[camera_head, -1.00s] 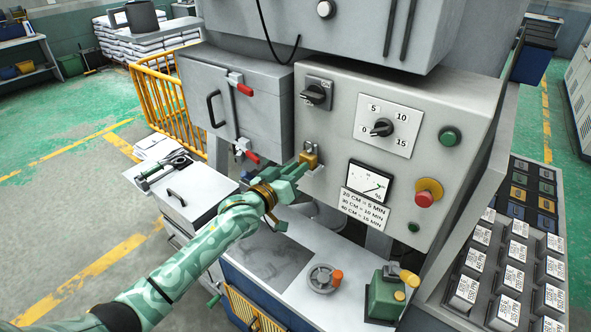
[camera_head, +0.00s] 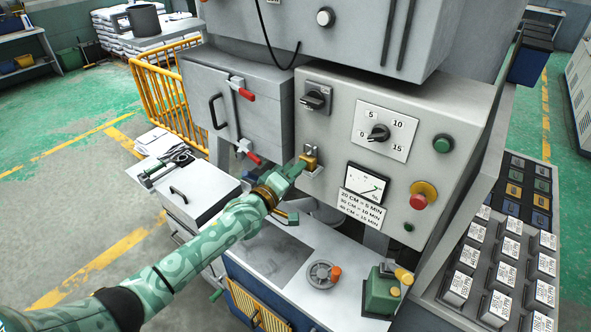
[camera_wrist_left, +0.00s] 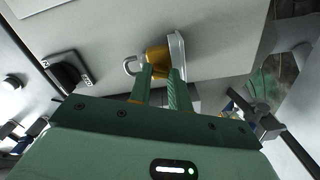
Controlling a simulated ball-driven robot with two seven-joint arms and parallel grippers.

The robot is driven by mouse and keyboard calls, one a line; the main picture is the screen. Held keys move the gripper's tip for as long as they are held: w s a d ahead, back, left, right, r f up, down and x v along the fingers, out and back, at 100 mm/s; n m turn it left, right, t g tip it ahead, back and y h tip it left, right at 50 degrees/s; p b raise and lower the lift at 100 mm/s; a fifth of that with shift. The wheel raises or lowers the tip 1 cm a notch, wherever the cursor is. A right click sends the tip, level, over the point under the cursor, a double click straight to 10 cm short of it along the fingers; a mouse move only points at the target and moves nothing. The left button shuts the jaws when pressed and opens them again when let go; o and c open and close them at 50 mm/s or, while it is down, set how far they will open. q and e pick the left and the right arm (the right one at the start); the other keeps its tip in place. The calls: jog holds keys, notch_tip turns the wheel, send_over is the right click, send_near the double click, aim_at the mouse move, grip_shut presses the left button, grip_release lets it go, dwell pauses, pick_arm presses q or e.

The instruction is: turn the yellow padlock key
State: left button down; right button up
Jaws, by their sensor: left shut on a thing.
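The yellow padlock (camera_head: 311,160) hangs on the front of the grey control panel, below the black rotary switch. It also shows in the left wrist view (camera_wrist_left: 158,54), with its silver shackle (camera_wrist_left: 130,66) to the left and a pale metal plate on the right. My left gripper (camera_head: 298,168) is at the padlock, and its green fingers (camera_wrist_left: 161,78) are shut at the yellow body, where the key sits. The key itself is hidden between the fingers, so its angle cannot be told. My right gripper is not in view.
The rotary switch (camera_head: 316,98) is close above the padlock. A grey box with red latches (camera_head: 243,90) stands to the left. The dial (camera_head: 378,133), gauge (camera_head: 367,184) and red stop button (camera_head: 420,199) are to the right. A handwheel (camera_head: 320,274) is on the bench below.

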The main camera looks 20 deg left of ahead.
pick_arm(q)
jog(key=n, duration=0.4)
jog(key=shift+n, duration=0.4)
dwell(0.4)
jog(key=c, duration=1.3)
grip_release()
jog(key=p+v, duration=0.1)
jog(key=v, duration=1.5)
jog(key=shift+s+a, duration=0.1)
jog(key=shift+s, duration=0.1)
